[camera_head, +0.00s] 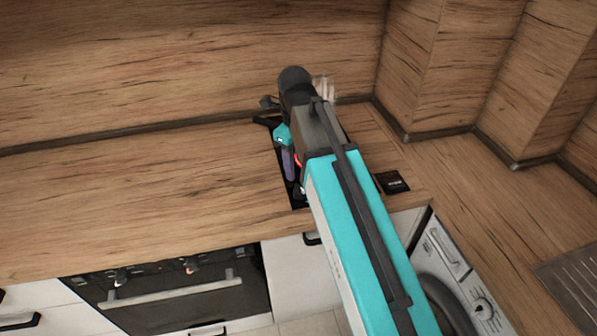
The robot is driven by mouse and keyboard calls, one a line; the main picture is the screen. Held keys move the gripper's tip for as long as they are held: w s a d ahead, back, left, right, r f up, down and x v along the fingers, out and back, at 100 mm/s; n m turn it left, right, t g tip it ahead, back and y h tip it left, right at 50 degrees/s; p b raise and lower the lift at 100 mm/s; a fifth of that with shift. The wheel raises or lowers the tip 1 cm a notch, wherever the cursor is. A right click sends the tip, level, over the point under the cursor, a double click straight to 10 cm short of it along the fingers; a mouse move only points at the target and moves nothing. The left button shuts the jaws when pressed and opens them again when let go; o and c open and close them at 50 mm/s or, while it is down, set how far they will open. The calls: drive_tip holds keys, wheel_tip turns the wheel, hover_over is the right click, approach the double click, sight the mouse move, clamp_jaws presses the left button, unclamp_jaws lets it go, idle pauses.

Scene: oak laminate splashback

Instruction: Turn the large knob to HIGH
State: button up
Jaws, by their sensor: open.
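A narrow black panel (299,207) is set in the wooden worktop, mostly covered by my arm. A small dark rounded part (299,192) shows near its front end; I cannot tell whether it is the large knob or part of my gripper. My gripper (290,166) is at the far end of my arm, low over the panel's left edge. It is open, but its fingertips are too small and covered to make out. No HIGH marking can be read.
A small black card with pale print (392,182) lies right of my arm. An oven (170,300) with small knobs is below the worktop at left. A washing machine with a dial (481,309) is at lower right. The left worktop (130,200) is clear; the wooden splashback (180,70) stands behind.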

drive_tip(key=shift+s+r+b, duration=0.1)
drive_tip(key=shift+r+b, duration=0.25)
drive_tip(key=shift+r, duration=1.5)
